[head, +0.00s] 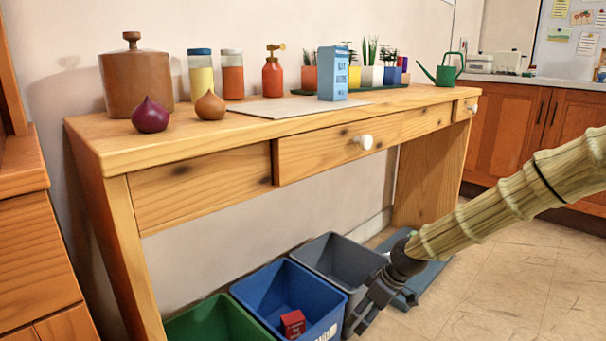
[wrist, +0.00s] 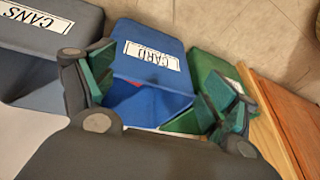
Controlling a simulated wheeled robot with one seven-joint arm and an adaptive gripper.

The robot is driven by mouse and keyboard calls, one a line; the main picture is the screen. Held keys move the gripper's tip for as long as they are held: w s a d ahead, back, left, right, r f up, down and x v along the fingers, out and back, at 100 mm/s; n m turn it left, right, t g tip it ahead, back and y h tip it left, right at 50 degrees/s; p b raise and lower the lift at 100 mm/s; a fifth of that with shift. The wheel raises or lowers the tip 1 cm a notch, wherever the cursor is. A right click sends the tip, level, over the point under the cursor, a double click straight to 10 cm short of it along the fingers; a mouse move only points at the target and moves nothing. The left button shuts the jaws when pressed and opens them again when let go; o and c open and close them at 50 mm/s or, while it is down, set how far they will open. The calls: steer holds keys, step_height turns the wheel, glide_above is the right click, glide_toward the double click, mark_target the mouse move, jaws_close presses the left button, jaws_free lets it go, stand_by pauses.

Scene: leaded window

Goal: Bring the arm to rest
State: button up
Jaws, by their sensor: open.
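My gripper (head: 368,308) hangs low in front of the wooden table, at the end of my arm reaching in from the right. In the head view it overlaps the near edges of the grey and blue bins. In the wrist view my gripper (wrist: 160,92) is open, with its green-padded fingers wide apart and nothing between them. The blue bin (wrist: 150,70), labelled CARD, lies beyond and between the fingers. The exact height above the bins is hard to tell.
A red box (head: 293,323) lies inside the blue bin (head: 262,288). The green bin (head: 215,322) stands left of it, the grey bin (head: 340,255) right. The table (head: 200,130) holds jars, onions, plants and a light blue box (head: 333,74). Open floor (head: 500,285) is at right.

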steer(key=s+a+f+m+g+p, duration=0.1)
steer(key=s+f+m+p, duration=0.25)
steer(key=s+f, duration=0.55)
steer(key=s+a+f+m+g+p, duration=0.1)
steer(key=s+f+m+p, duration=0.4)
steer(key=s, duration=0.8)
steer(key=s+d+m+h+p, duration=0.1)
steer(key=s+d+h+p, duration=0.2)
steer(key=s, duration=0.7)
steer(key=s+d+m+h+p, duration=0.1)
steer(key=s+d+m+p, duration=0.1)
steer(key=s+d, duration=0.6)
step_height(320, 180, up, 36)
steer(key=s+a+p, duration=0.2)
steer(key=p, duration=3.5)
steer(key=shift+a+r, duration=0.2)
